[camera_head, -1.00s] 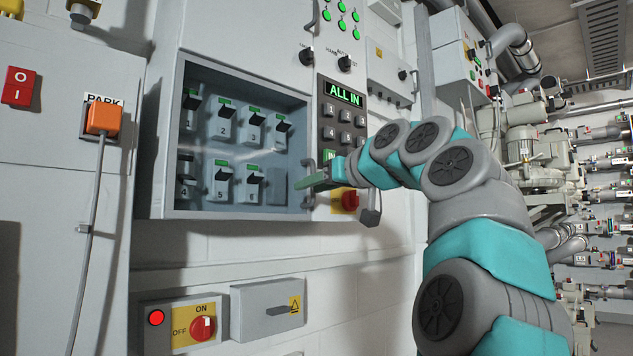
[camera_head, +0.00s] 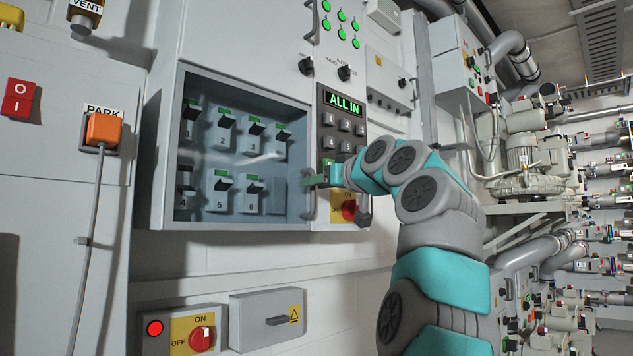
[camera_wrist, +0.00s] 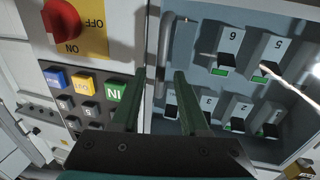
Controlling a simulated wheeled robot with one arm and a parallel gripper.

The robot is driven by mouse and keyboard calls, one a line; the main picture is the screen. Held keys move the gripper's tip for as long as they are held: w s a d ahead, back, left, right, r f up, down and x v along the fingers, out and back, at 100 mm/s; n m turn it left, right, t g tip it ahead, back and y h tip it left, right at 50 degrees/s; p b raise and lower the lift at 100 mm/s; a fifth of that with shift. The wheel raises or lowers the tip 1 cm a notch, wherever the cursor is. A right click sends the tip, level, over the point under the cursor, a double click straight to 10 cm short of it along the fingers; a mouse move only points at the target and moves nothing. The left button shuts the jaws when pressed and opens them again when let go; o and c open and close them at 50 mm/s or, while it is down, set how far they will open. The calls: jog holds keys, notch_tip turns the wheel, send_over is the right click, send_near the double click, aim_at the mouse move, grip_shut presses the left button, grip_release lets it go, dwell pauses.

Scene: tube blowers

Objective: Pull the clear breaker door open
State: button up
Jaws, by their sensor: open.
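The clear breaker door (camera_head: 240,150) is closed over a recessed box with rows of numbered breakers. It shows in the wrist view (camera_wrist: 235,70) with a bright glare streak. Its grey bar handle (camera_head: 309,207) stands upright on the door's right edge. My gripper (camera_head: 308,181) is at the handle in the head view, coming from the right. In the wrist view the open green fingers (camera_wrist: 160,85) point at the handle (camera_wrist: 166,45), which appears between the fingertips. I cannot tell whether either finger touches it.
Right of the door is a keypad (camera_head: 342,135) under an "ALL IN" display (camera_head: 344,103). A red rotary switch (camera_head: 349,209) on a yellow plate sits below it, close to my gripper. An orange PARK plug (camera_head: 103,130) with a cable is on the left cabinet.

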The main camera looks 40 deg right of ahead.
jog(key=shift+w, duration=0.3)
grip_shut()
dwell(1.3)
